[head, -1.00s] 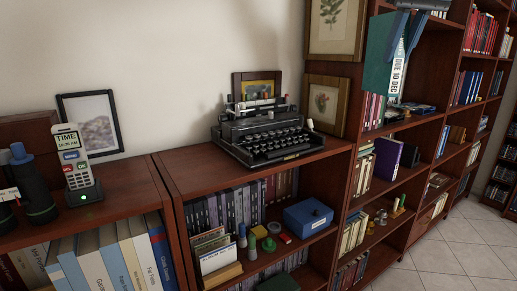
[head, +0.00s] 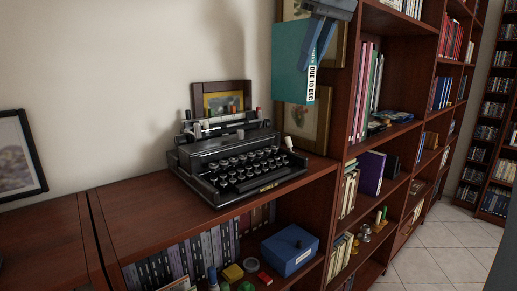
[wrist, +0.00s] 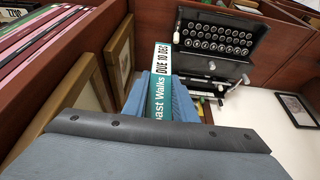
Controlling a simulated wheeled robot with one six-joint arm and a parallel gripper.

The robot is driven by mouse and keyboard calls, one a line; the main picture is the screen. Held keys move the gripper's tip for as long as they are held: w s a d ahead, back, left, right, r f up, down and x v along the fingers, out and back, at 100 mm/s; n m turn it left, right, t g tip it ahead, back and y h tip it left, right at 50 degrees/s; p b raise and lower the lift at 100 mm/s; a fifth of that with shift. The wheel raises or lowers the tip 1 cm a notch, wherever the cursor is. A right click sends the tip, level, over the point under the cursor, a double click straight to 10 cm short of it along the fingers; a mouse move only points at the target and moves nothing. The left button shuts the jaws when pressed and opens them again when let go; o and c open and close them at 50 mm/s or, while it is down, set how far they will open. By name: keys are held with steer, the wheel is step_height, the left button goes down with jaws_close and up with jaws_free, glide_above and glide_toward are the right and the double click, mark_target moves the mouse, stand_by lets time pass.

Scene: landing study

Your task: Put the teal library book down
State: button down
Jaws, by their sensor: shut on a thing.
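The teal library book (head: 292,62) hangs upright from my gripper (head: 322,40) in the head view, in front of the framed pictures and above the typewriter's right side. Its spine has a white "DUE 10 DEC" label. In the wrist view the book's spine (wrist: 157,105) shows between the two blue fingers, with part of a title reading "ast Walks". My gripper (wrist: 160,98) is shut on the book. The book is in the air, apart from the shelf tops.
A black typewriter (head: 238,165) stands on the low bookcase top (head: 140,205). Framed pictures (head: 305,125) lean behind. The tall bookcase (head: 345,130) at right holds upright books (head: 366,85) and dark flat items (head: 395,116). The low top left of the typewriter is clear.

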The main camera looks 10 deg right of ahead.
mark_target(308, 97)
steer(key=f, duration=0.8)
steer(key=a+f, duration=0.1)
steer(key=f, duration=0.3)
steer(key=shift+s+a, duration=0.1)
steer(key=shift+f+p, duration=0.3)
steer(key=shift+f, duration=2.05)
steer(key=c, duration=1.4)
jaws_free()
steer(key=shift+f, duration=0.1)
steer(key=shift+c, duration=0.2)
